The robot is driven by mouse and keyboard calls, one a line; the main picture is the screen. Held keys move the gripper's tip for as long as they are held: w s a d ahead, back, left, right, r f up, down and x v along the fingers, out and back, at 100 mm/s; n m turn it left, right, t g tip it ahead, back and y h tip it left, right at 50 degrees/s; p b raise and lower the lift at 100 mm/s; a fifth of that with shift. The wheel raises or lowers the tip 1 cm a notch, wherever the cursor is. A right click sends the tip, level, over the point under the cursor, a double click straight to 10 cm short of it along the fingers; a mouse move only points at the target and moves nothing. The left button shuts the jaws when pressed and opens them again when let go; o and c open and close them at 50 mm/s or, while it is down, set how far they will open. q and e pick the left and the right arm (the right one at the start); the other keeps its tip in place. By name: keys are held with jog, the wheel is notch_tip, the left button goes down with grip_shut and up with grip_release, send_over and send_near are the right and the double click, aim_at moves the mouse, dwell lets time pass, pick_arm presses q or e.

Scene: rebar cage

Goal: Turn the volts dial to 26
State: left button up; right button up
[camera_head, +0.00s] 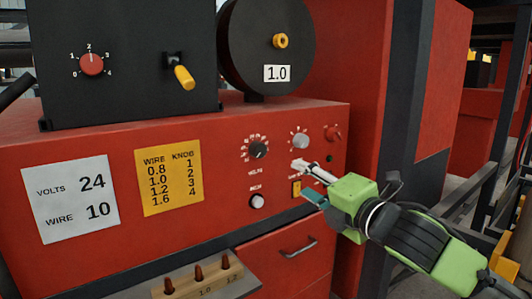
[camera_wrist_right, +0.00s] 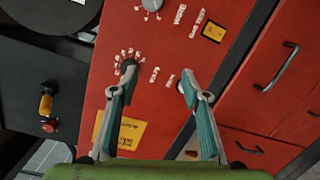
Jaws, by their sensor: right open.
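The volts dial (camera_head: 259,149) is a black knob ringed by white marks on the red machine front. Its setting is too small to read. In the right wrist view the dial (camera_wrist_right: 128,62) lies behind the tip of the left-hand finger, partly hidden. My right gripper (camera_head: 303,180) is open and empty, right of and below the dial in the head view. In the right wrist view its fingers (camera_wrist_right: 158,76) stand apart, with red panel between them. A white card (camera_head: 72,199) reads volts 24, wire 10. My left gripper is not in view.
A drawer handle (camera_head: 299,247) and a wooden block with pegs (camera_head: 198,279) are lower down.

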jog(key=s+a+r+n+y, duration=0.1)
jog(key=s+a+r+n, duration=0.15)
jog(key=s+r, duration=0.3)
jog(key=n+p, duration=0.1)
jog(key=p, duration=0.3)
send_near(262, 151)
jog(key=x, duration=0.6)
jog(key=shift+w+a+r, duration=0.1)
jog(key=shift+w+a, duration=0.15)
jog(key=shift+w, duration=0.1)
jog(key=shift+w+a+p, duration=0.3)
jog(key=shift+w+p, duration=0.05)
jog(key=shift+w, duration=0.2)
jog(key=shift+c, duration=0.4)
jog(key=c, duration=1)
